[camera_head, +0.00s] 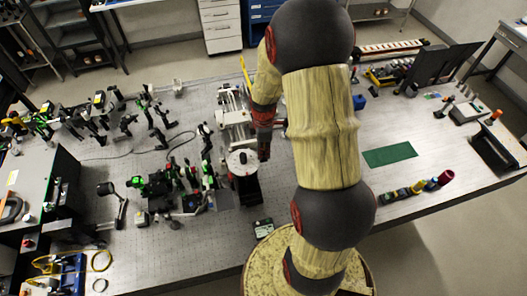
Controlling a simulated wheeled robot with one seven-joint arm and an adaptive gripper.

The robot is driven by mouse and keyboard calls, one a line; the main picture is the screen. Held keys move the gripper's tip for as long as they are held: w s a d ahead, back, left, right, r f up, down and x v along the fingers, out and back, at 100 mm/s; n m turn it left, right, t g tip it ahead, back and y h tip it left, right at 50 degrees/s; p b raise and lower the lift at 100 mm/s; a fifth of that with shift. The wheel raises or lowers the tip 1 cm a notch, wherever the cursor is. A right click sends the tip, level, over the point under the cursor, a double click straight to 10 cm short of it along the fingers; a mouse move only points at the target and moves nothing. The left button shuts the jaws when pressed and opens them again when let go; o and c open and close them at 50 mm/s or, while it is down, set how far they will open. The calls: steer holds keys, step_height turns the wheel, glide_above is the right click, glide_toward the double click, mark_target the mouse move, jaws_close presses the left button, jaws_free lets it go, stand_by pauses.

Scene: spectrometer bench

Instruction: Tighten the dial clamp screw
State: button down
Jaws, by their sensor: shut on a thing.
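A round white dial (242,161) with a dark centre mark faces up on top of a black block-shaped stage near the middle of the bench. My gripper (264,152) points down at the right edge of the dial, its fingertips close beside it. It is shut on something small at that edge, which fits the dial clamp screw. The screw itself is hidden by the fingers and too small to make out. My arm covers the area to the right of the dial.
A silver rail stage (234,112) stands just behind the dial. Optics on posts (160,185) crowd the bench to the left. A green mat (390,154) lies on the clearer right side. A small box (263,228) sits near the front edge.

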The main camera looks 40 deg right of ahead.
steer(key=m+b, duration=0.3)
steer(key=m, duration=0.3)
steer(key=shift+f+m, duration=0.1)
steer(key=shift+m, duration=0.3)
steer(key=m+b, duration=0.2)
steer(key=m, duration=0.4)
steer(key=shift+m+b, duration=0.3)
steer(key=shift+b, duration=0.05)
steer(key=m+b, duration=0.1)
steer(key=m, duration=0.4)
steer(key=m+b, duration=0.1)
steer(key=m, duration=0.5)
steer(key=shift+b, duration=0.35)
steer(key=shift+m, duration=0.3)
steer(key=c, duration=1.9)
jaws_free()
steer(key=shift+o, duration=0.4)
